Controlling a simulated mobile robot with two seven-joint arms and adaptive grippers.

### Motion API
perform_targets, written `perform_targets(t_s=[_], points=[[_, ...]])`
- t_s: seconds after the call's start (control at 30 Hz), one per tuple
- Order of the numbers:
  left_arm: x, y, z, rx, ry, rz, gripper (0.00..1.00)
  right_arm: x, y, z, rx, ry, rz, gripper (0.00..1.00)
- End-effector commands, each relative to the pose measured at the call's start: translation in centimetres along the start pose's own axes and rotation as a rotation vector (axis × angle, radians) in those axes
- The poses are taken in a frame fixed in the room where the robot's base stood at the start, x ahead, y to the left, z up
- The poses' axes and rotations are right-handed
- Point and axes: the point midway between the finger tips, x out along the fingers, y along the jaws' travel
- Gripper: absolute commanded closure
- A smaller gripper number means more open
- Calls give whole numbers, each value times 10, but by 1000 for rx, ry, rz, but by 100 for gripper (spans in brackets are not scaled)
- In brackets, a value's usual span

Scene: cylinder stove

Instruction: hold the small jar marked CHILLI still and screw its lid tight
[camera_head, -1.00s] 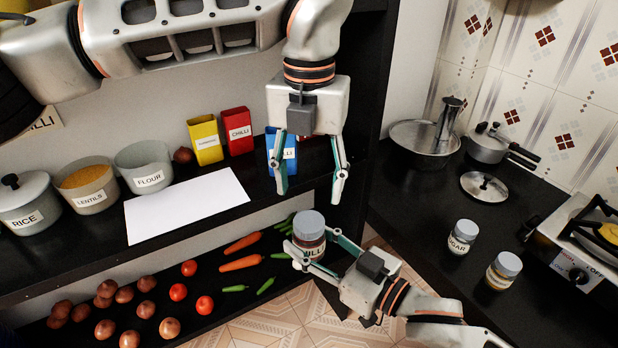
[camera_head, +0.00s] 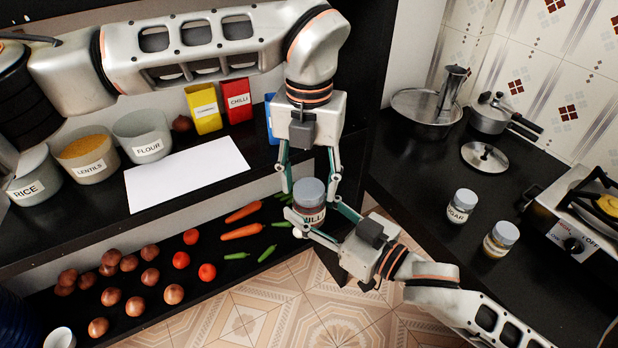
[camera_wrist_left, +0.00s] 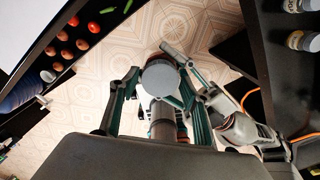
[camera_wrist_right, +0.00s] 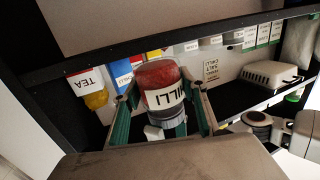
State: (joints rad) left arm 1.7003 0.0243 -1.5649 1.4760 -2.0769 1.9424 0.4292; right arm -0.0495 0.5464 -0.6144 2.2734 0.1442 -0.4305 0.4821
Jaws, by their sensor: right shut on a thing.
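The small jar (camera_head: 313,215) has a label ending in "LLI" and dark red contents in the head view. It also shows in the right wrist view (camera_wrist_right: 158,77). Its grey lid (camera_head: 309,191) sits on top and shows round in the left wrist view (camera_wrist_left: 160,77). My right gripper (camera_head: 318,221) is shut around the jar body and holds it in the air, roughly upright. My left gripper (camera_head: 310,183) points down from above, fingers open on either side of the lid. Whether a left fingertip touches the lid cannot be told.
The shelf with bowls and a white sheet (camera_head: 187,172) lies to the left. A lower shelf (camera_head: 235,275) holds vegetables. The counter at right has a sugar jar (camera_head: 461,206), another jar (camera_head: 500,239) and a stove (camera_head: 580,225). Open floor (camera_head: 300,300) lies below.

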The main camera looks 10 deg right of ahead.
Motion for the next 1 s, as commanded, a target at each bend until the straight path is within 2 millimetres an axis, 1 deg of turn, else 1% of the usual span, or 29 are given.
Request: perform_targets(t_s=[0.03,0.1,0.37,0.4,0.43,0.47,0.83,0.93,1.0], points=[[0,0,0,0,0,0,70,0,0,0,0,1,0,100],[0,0,0,0,0,0,86,0,0,0,0,1,0,100],[0,0,0,0,0,0,87,0,0,0,0,1,0,100],[0,0,0,0,0,0,53,0,0,0,0,1,0,100],[0,0,0,0,0,0,45,0,0,0,0,1,0,100],[0,0,0,0,0,0,41,0,0,0,0,1,0,100],[-2,0,0,0,-1,0,41,0,0,0,0,1,0,100],[-11,0,1,-1,-2,1,41,0,0,0,0,1,0,100],[-21,0,1,-2,-3,1,41,0,0,0,0,1,0,100]])
